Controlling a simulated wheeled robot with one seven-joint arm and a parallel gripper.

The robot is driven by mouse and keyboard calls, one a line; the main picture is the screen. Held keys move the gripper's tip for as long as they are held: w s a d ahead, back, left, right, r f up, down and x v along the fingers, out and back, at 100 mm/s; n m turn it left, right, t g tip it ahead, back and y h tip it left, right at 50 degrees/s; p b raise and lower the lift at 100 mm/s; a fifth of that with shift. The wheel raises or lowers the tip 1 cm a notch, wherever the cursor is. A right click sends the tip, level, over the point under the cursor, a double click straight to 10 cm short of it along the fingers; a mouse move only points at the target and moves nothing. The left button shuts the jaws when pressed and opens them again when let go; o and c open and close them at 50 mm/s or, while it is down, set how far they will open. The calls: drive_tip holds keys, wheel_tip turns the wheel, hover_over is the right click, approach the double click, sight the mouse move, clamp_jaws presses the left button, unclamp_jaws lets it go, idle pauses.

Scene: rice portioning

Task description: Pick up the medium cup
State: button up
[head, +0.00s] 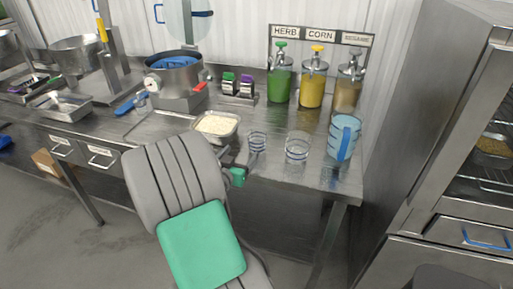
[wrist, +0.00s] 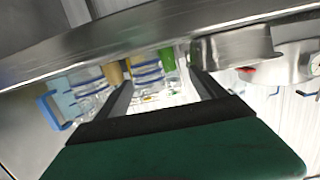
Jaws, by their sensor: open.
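Two clear cups with blue bands stand near the front edge of the metal table. In the head view the left cup (head: 257,142) looks smaller than the right cup (head: 297,148). I cannot tell for sure which is the medium one. My gripper (wrist: 161,80) is open and empty, at the table's front edge; the arm partly hides it in the head view. In the wrist view, which looks upside down, the left cup (wrist: 147,74) shows between the fingers, seemingly beyond the tips. The right cup (wrist: 90,88) shows outside the fingers.
A blue jug (head: 344,137) stands right of the cups. A metal pan of rice (head: 217,125) is just left of them. Green, yellow and brown dispensers (head: 312,88) stand behind. A cooker (head: 175,80) is at back left. A steel cabinet (head: 430,120) closes off the right.

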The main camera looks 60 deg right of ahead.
sight(260, 132)
drive_tip(key=shift+s+d+r+n+t+h, duration=0.15)
drive_tip(key=shift+s+d+n+t+h, duration=0.15)
drive_tip(key=shift+s+d+h, duration=0.7)
drive_tip(key=d+p, duration=0.1)
drive_tip(key=d, duration=0.1)
drive_tip(key=d+p, duration=0.1)
drive_tip(key=d, duration=0.2)
drive_tip(key=d+r+p, duration=0.1)
drive_tip(key=d+p, duration=0.1)
drive_tip(key=shift+w+d, duration=0.15)
drive_tip(key=shift+d, duration=0.15)
drive_tip(key=shift+d+f, duration=0.2)
drive_tip(key=shift+w, duration=0.1)
drive_tip(key=c, duration=1.4)
drive_tip(key=shift+c, duration=0.2)
